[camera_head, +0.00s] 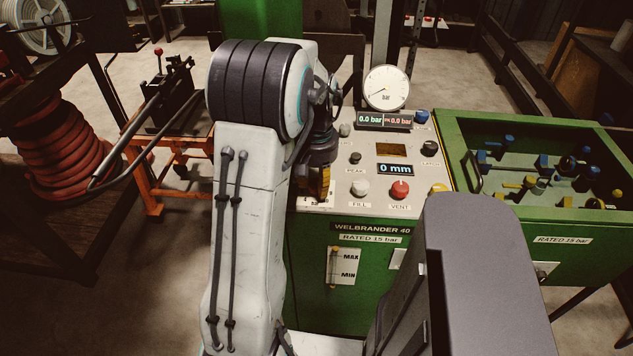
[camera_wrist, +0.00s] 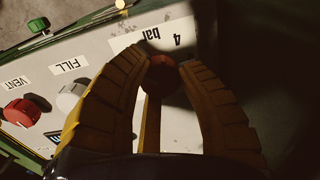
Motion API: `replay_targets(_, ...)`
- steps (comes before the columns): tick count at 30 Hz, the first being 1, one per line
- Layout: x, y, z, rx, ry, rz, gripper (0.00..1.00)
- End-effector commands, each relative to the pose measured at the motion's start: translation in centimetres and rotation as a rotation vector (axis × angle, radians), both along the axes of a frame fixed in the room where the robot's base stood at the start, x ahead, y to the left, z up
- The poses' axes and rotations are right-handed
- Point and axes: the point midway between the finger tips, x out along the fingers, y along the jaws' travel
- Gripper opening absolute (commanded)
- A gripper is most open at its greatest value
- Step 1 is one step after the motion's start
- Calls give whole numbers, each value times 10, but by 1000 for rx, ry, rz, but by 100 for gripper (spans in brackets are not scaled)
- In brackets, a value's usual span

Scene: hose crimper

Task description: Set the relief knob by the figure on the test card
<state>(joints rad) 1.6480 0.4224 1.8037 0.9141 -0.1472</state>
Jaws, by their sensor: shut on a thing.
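In the wrist view my gripper (camera_wrist: 162,62) has its ridged yellow-brown fingers closed around a dark reddish round knob (camera_wrist: 160,78), partly in shadow. It also shows in the head view (camera_head: 318,196), low over the left front of the panel, where my arm hides the knob. Beside the fingertips lies a white card (camera_wrist: 150,35) with "4 bar" on it, partly covered by the fingers. The card's edge also shows in the head view (camera_head: 318,206). Whether the knob carries a scale or pointer cannot be seen.
A round gauge (camera_head: 386,88) stands above a display (camera_head: 384,121) reading 0.0 bar twice. Another display (camera_head: 395,170) reads 0 mm. A white FILL knob (camera_head: 360,187) and red VENT knob (camera_head: 400,188) sit close to my gripper. A green bin (camera_head: 535,235) is at right.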

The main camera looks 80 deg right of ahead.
Motion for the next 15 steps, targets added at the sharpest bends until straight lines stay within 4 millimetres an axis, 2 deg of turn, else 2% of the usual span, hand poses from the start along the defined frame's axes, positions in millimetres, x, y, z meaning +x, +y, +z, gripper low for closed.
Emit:
replay_targets(4, 0, 1, -1, 2, 0, -61, 1)
replay_targets(15, 0, 1, -2, 4, 0, -363, 1)
